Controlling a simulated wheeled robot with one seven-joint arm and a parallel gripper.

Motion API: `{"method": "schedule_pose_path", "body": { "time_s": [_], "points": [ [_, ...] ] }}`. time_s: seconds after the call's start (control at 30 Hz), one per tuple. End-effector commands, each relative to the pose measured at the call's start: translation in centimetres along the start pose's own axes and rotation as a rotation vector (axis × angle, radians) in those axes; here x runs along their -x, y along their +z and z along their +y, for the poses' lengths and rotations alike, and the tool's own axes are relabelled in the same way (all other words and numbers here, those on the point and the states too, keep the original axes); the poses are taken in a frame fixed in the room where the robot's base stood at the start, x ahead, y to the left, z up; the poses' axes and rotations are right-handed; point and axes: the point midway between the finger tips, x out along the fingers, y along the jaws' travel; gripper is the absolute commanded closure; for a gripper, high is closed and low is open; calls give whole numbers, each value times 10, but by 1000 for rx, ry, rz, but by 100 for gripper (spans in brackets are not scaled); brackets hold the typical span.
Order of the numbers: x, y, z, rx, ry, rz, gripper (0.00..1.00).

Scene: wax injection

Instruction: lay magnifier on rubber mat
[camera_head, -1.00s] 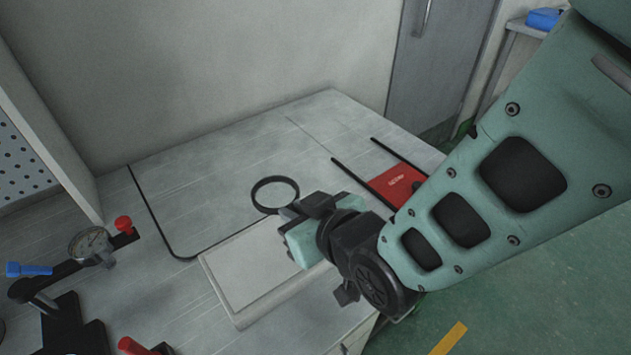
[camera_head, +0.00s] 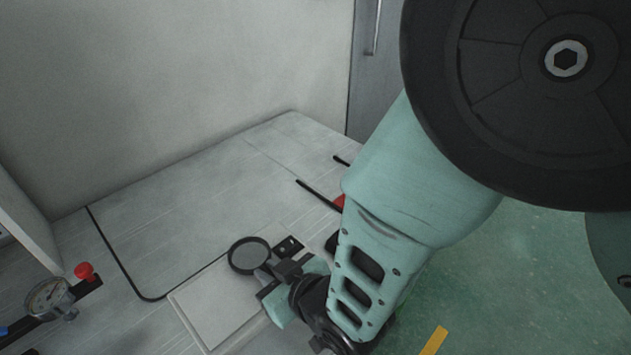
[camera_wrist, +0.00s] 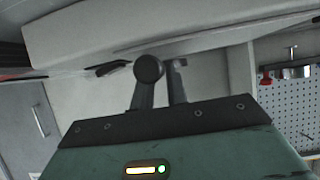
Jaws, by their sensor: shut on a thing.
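The magnifier, a dark round ring with a lens (camera_head: 249,255), shows in the head view. Its handle end is in my gripper (camera_head: 272,279), which is shut on it. The lens appears over the far edge of a pale flat slab (camera_head: 205,308) with a rim; its height above that is hard to tell. A thin black line (camera_head: 118,258) bounds a large grey area of the table top. I cannot tell for certain which surface is the rubber mat.
A dial gauge (camera_head: 48,298) with a red knob (camera_head: 84,271) stands at the left. A small black plate (camera_head: 289,246) lies just beyond my gripper. A red item (camera_head: 339,202) is mostly hidden by my arm.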

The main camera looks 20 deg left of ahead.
Motion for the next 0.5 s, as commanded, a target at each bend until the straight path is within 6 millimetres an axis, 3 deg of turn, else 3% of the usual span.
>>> {"method": "schedule_pose_path", "body": {
  "time_s": [0.47, 0.5],
  "points": [
    [-5, 9, 0, 0, 1, 3, 100],
    [-4, 8, 0, 0, 1, 2, 77]
  ]
}}
